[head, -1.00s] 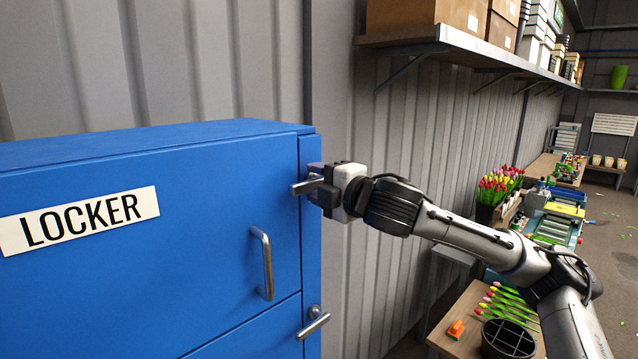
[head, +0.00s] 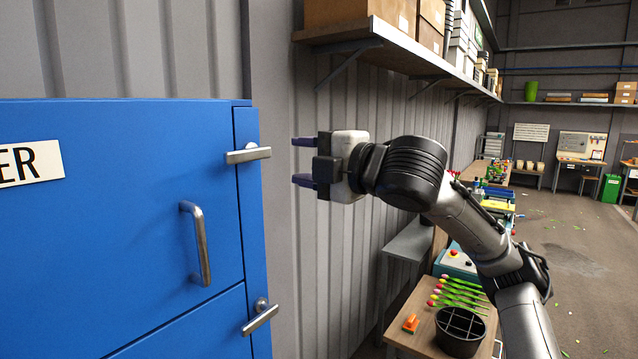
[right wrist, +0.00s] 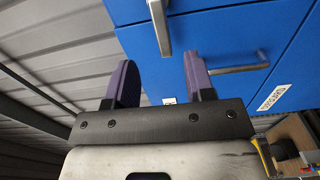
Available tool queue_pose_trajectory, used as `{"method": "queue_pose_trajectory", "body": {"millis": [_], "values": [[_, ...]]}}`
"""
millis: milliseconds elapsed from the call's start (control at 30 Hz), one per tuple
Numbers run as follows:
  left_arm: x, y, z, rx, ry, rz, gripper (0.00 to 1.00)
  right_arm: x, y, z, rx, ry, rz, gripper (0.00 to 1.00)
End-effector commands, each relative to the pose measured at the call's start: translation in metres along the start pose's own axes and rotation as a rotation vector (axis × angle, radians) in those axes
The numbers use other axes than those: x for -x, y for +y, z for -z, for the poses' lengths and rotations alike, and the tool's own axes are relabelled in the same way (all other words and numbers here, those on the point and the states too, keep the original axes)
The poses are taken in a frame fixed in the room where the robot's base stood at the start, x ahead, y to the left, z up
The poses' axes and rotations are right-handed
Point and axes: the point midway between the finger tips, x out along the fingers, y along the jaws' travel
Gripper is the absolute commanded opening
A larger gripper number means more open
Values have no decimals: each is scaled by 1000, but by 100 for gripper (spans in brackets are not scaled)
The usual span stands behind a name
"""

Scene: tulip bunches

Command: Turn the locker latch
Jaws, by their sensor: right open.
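The blue locker (head: 120,200) fills the left of the head view. Its upper latch (head: 248,154) is a silver lever lying nearly level across the seam between door and frame. A lower latch (head: 260,318) sits tilted, its right end higher. My right gripper (head: 299,162) is open and empty, a little to the right of the upper latch and apart from it, fingers pointing at the locker. In the right wrist view, a silver latch lever (right wrist: 160,25) shows beyond the open fingers. My left gripper is out of view.
A vertical door handle (head: 198,243) stands out from the locker door. A loaded shelf (head: 395,55) hangs on the wall above my right arm. A wooden table (head: 425,310) with tulips and a black pot (head: 460,332) is below it.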

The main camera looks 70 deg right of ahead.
Motion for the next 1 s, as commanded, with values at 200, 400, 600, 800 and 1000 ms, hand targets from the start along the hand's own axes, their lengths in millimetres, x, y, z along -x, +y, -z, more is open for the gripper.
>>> {"method": "queue_pose_trajectory", "body": {"millis": [200,400,600,800,1000], "values": [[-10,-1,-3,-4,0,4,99,19,0,0,1,-1,-1,49],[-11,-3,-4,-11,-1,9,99,24,1,0,0,-1,0,49],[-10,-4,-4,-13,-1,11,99,24,1,0,0,-1,0,49],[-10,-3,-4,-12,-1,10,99,24,1,0,0,0,0,49],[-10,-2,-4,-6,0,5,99,24,1,0,0,0,0,49]]}}
